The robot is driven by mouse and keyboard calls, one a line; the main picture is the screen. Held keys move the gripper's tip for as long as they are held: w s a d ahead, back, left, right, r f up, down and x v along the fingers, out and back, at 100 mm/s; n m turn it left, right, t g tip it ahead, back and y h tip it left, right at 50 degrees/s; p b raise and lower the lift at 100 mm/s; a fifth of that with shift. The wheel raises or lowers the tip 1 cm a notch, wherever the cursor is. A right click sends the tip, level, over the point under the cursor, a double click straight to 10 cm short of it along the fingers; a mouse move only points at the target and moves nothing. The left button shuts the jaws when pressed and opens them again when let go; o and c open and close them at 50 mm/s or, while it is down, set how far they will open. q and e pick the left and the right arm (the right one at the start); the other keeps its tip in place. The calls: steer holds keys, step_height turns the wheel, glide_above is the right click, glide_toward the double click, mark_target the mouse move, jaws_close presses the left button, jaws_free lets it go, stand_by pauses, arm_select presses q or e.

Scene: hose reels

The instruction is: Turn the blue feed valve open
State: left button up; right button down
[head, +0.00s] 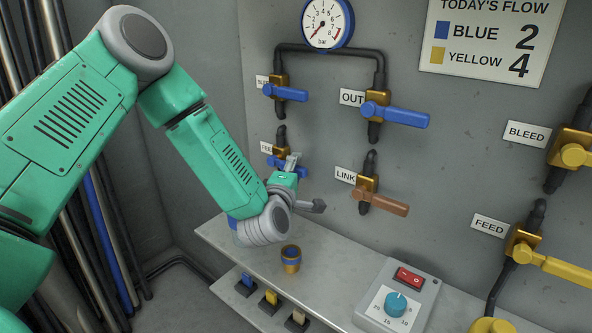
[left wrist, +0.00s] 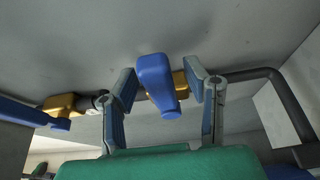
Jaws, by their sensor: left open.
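The blue feed valve (head: 272,161) is on the wall at the left, under the partly covered FEED label. Its blue lever points right, across the upright pipe, and is partly hidden by my left gripper (head: 305,184). In the left wrist view, the blue lever (left wrist: 156,78) lies between the two spread fingers of my left gripper (left wrist: 161,84), with its brass body (left wrist: 181,82) behind. The fingers are open on either side of the lever, with a visible gap at least on the right. My right gripper is in neither view.
Blue BLEED (head: 285,92) and OUT (head: 395,111) valves sit above, under a gauge (head: 327,22). A brown-levered LINK valve (head: 382,201) is right of my gripper. Yellow valves (head: 552,263) stand far right.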

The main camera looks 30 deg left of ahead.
arm_select(q)
steer(key=shift+a, duration=0.2)
steer(key=shift+c, duration=0.4)
steer(key=shift+a+f, duration=0.15)
steer(key=shift+a, duration=0.1)
jaws_close()
steer(key=shift+d, duration=0.1)
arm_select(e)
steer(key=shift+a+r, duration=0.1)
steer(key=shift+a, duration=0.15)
arm_select(q)
steer(key=shift+d, duration=0.1)
